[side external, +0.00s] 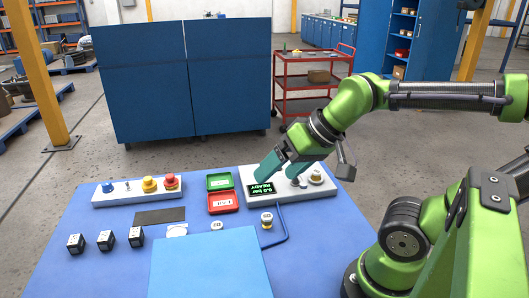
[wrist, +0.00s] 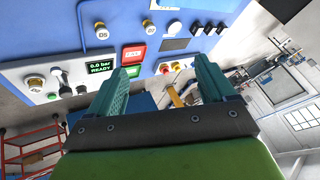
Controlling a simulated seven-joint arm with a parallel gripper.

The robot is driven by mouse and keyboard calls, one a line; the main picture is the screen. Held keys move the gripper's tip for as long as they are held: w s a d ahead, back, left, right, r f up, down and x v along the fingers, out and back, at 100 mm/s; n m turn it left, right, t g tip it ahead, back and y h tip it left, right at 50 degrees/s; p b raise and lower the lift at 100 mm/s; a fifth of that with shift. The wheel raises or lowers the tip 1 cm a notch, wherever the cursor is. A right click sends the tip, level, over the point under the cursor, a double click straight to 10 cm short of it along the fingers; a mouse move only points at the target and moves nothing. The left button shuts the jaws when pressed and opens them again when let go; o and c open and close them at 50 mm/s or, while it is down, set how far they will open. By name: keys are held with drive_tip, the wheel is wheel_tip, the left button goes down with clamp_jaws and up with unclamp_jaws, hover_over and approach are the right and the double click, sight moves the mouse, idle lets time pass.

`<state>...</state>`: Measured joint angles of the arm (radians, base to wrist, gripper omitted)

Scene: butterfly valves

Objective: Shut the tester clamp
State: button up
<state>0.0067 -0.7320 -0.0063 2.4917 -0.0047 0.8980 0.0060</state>
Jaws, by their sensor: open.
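The tester is a pale grey box (side external: 330,191) at the right back of the blue table, with a lit display (side external: 262,189) that reads READY. Its panel also shows in the wrist view (wrist: 17,70), with the display (wrist: 100,66) reading 0.0 bar READY. A round metal-and-brass fitting (wrist: 35,84) sits at one end, beside a dark and silver upright part (wrist: 60,80) that looks like the clamp; I cannot tell its position. My gripper (side external: 283,168) is above the tester, tilted down. In the wrist view its teal fingers (wrist: 163,78) are apart with nothing between them.
Green (side external: 219,181) and red (side external: 223,203) trays lie left of the tester. A small brass-topped valve (side external: 267,219) stands in front, near a blue bent rod (side external: 284,238). A button panel (side external: 138,190) and several black blocks (side external: 106,240) are further left.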

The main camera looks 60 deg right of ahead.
drive_tip(key=shift+s+a, duration=0.2)
